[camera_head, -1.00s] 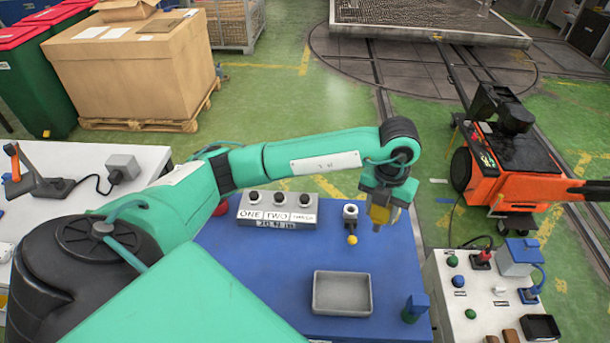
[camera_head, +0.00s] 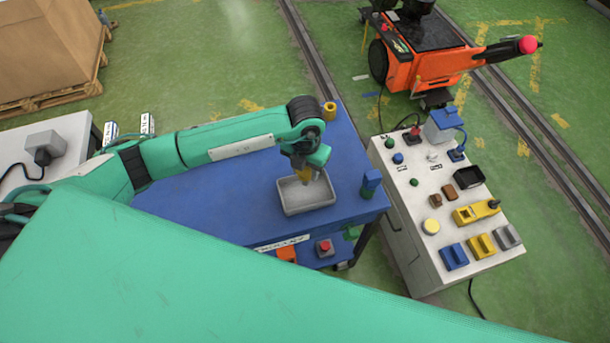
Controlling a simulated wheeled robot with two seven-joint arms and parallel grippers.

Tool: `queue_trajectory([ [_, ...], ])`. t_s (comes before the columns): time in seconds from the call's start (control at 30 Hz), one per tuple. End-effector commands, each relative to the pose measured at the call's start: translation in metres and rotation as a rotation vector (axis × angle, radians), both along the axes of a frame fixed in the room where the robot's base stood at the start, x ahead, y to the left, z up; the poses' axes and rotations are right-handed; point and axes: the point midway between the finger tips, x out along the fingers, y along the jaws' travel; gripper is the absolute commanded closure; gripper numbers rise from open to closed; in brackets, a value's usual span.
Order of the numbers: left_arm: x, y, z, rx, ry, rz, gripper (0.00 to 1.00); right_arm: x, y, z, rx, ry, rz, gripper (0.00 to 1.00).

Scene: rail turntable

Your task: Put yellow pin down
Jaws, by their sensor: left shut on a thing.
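My left gripper (camera_head: 303,165) reaches in from the left and points down over the grey tray (camera_head: 290,210) on the blue table. It is shut on the yellow pin (camera_head: 303,175), of which only a small yellow part shows below the dark green jaws. The pin's lower end is over the inside of the tray; I cannot tell whether it touches the tray floor. My right gripper is not in view.
A yellow cylinder (camera_head: 329,111) stands at the table's far corner. A white bench (camera_head: 420,240) with several controls stands right. The blue top (camera_head: 220,195) left of the tray is clear.

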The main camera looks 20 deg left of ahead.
Motion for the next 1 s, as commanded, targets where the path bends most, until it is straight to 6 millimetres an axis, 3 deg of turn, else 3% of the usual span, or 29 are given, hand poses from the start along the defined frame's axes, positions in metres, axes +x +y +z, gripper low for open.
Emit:
queue_trajectory([
  [0.53,0.000,0.000,-0.059,0.000,0.001,0.001,0.87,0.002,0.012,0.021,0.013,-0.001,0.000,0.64],
  [0.9,0.001,0.000,-0.066,-0.001,-0.002,0.000,0.87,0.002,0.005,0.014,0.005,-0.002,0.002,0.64],
  [0.93,0.000,0.000,-0.064,0.000,-0.001,0.000,0.54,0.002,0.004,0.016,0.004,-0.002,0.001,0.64],
  [1.0,0.000,0.000,-0.064,0.000,-0.001,0.000,0.41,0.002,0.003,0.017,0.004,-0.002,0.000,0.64],
])
